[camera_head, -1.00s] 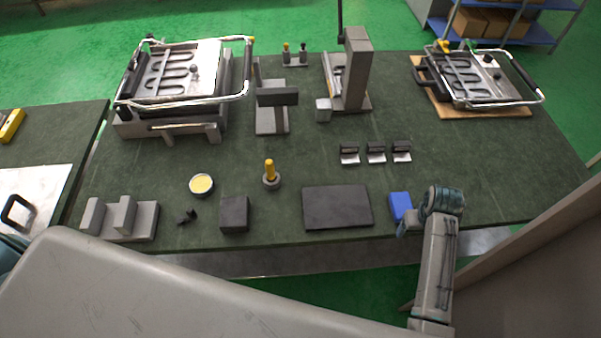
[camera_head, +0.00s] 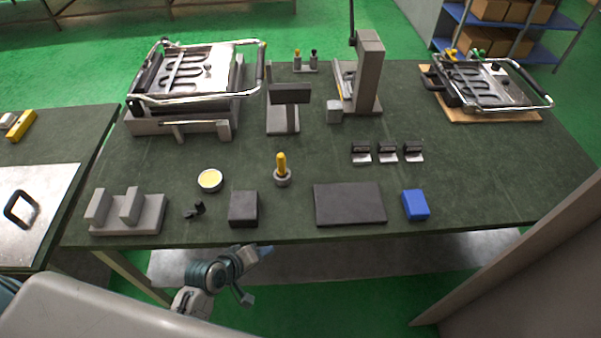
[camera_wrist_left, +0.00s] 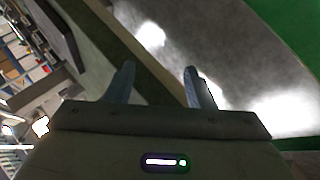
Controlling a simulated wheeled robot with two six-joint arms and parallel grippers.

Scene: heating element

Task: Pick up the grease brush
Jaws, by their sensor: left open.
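What looks like the grease brush (camera_head: 281,162) has a yellow handle and stands upright in a small round grey holder (camera_head: 283,180) on the green table. Its lower end is hidden in the holder. A round tin of yellow stuff (camera_head: 210,180) sits to its left. My left gripper (camera_head: 256,275) is open and empty, low at the table's front edge, below and a little left of the brush in the head view. Its two spread fingers also show in the left wrist view (camera_wrist_left: 160,85), with no brush between them. My right gripper is not in view.
A dark block (camera_head: 243,208) stands near the front edge, between my gripper and the brush in the picture. A small black part (camera_head: 195,210) and a grey stepped block (camera_head: 128,214) lie left. A dark plate (camera_head: 349,204) and blue block (camera_head: 416,205) lie right.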

